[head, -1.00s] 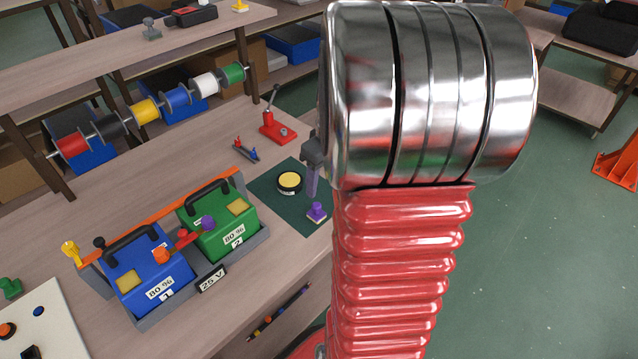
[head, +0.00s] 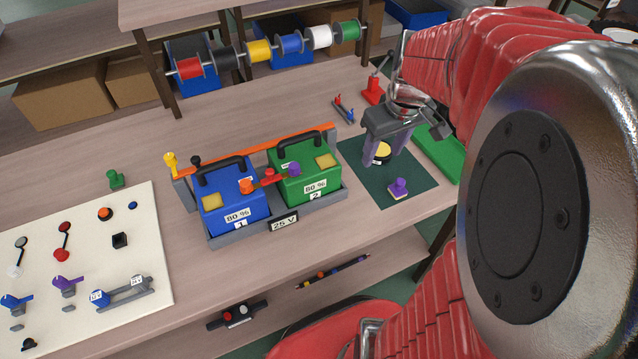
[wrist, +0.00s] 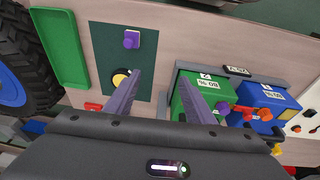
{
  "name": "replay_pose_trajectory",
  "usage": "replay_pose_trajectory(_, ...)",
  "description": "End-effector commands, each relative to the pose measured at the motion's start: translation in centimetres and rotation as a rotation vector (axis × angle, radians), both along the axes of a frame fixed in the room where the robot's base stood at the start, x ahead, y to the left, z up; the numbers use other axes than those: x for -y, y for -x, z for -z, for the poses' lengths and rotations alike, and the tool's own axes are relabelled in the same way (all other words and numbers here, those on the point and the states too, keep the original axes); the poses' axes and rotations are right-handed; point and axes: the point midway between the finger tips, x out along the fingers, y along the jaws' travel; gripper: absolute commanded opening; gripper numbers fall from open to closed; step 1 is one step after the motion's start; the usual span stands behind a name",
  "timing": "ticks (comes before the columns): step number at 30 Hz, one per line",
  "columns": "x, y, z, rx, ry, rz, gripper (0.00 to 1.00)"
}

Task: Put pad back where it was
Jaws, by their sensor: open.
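The round black pad with a yellow top (head: 383,151) sits on the dark green mat (head: 375,183), right of the two battery boxes. In the wrist view the pad (wrist: 120,77) is partly hidden by one finger. My gripper (head: 386,153) is open, its fingers pointing down over the pad in the head view. In the wrist view the gap between my fingertips (wrist: 161,72) lies to the right of the pad, over the mat edge and bench. Nothing is between the fingers. I cannot tell whether a finger touches the pad.
A purple stamp (head: 398,187) stands on the mat. A green tray (head: 440,154) lies beside the mat's right edge. The blue battery (head: 228,196) and green battery (head: 308,175) stand close to the left. A red lever tool (head: 372,92) is behind.

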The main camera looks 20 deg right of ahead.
Motion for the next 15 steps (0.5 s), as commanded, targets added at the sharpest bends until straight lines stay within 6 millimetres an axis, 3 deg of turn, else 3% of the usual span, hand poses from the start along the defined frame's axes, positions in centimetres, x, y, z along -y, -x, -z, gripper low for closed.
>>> replay_pose_trajectory(6,-6.1,1.1,-2.9,0.066,0.014,-0.004,0.49)
replay_pose_trajectory(15,-13.1,4.1,-5.3,0.159,0.004,0.001,0.49)
